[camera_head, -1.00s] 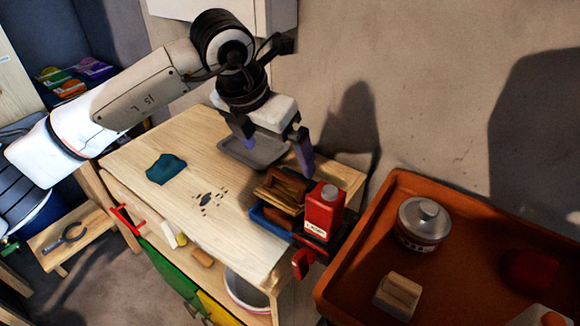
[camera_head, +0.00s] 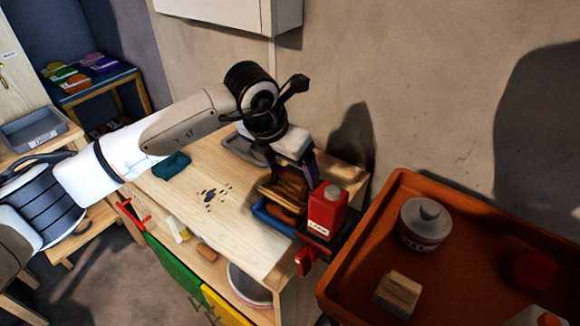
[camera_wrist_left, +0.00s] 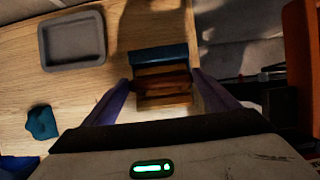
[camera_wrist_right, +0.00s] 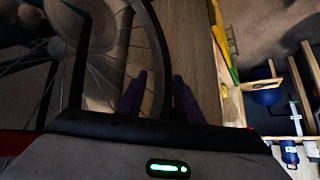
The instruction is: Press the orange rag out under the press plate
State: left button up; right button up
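A wooden press plate (camera_head: 282,190) stands over a blue tray (camera_head: 268,222) at the right end of the bench. A brownish-orange bundle (camera_head: 286,213), apparently the orange rag, lies in the tray, partly covered by the plate. My left gripper (camera_head: 292,180) is low over the plate. In the left wrist view its fingers (camera_wrist_left: 163,86) are spread along both sides of the wooden plate (camera_wrist_left: 163,98), with the blue tray's edge (camera_wrist_left: 158,54) beyond; whether they touch the plate is unclear. My right gripper (camera_wrist_right: 161,82) is open and empty, away from the tray.
A red bottle (camera_head: 326,208) stands close beside the tray. A grey tray (camera_head: 243,148) and a teal cloth (camera_head: 171,165) lie on the bench (camera_head: 225,235). An orange tray (camera_head: 460,285) at the right holds a tin (camera_head: 424,224) and a wooden block (camera_head: 397,293). The front bench top is mostly clear.

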pick_arm(q)
jog(key=c, duration=0.6)
jog(key=shift+c, duration=0.2)
